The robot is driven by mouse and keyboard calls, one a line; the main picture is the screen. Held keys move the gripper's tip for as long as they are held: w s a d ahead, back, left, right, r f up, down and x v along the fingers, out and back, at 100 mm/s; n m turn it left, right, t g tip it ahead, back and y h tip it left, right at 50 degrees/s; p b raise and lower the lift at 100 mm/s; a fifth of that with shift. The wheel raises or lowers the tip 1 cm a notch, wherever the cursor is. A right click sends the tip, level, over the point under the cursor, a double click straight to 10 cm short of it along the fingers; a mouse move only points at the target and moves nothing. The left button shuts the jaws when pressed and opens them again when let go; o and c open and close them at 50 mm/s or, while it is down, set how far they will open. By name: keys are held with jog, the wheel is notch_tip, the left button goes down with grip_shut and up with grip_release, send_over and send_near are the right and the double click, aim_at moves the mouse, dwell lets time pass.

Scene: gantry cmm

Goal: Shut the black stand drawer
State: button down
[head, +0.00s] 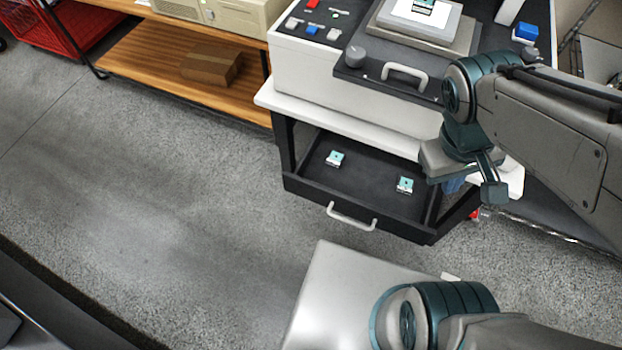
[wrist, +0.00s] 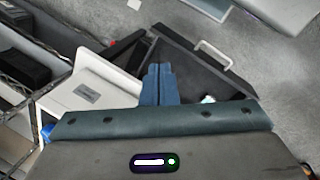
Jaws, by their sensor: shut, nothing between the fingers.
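The black stand drawer (head: 370,190) is pulled out from under the white top of the stand (head: 345,120) in the head view. Its pale handle (head: 351,217) is on the front panel. Two small teal-and-white pieces (head: 335,158) (head: 405,185) lie inside, apart from each other. My gripper (head: 494,192) is to the right of the drawer, near the stand's right edge. In the wrist view my gripper (wrist: 158,72) has its fingers together and empty, in front of the open drawer (wrist: 190,72). The handle (wrist: 213,53) shows beyond the fingers there, apart from them.
A machine with a control panel (head: 310,70) stands on the stand. A wooden shelf unit (head: 150,65) holding a cardboard box (head: 211,65) is at upper left, with a red crate (head: 45,30) beside it. Grey floor (head: 160,200) is clear left of the drawer.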

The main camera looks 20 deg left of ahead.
jog(key=a+f+n+t+h+b, duration=0.1)
jog(key=a+f+n+h+b, duration=0.35)
jog(key=f+n+b, duration=0.65)
jog(key=n+t+y+b, duration=0.6)
jog(key=n+t+b, duration=1)
jog(key=n+b, duration=0.25)
send_near(313, 187)
jog(key=shift+m+h, duration=0.25)
jog(key=w+b, duration=0.5)
jog(key=shift+w+d+f, duration=0.15)
jog(key=shift+w+f, duration=0.1)
jog(key=shift+f, duration=0.15)
jog(key=shift+w+r, duration=0.15)
jog(key=shift+w, duration=0.5)
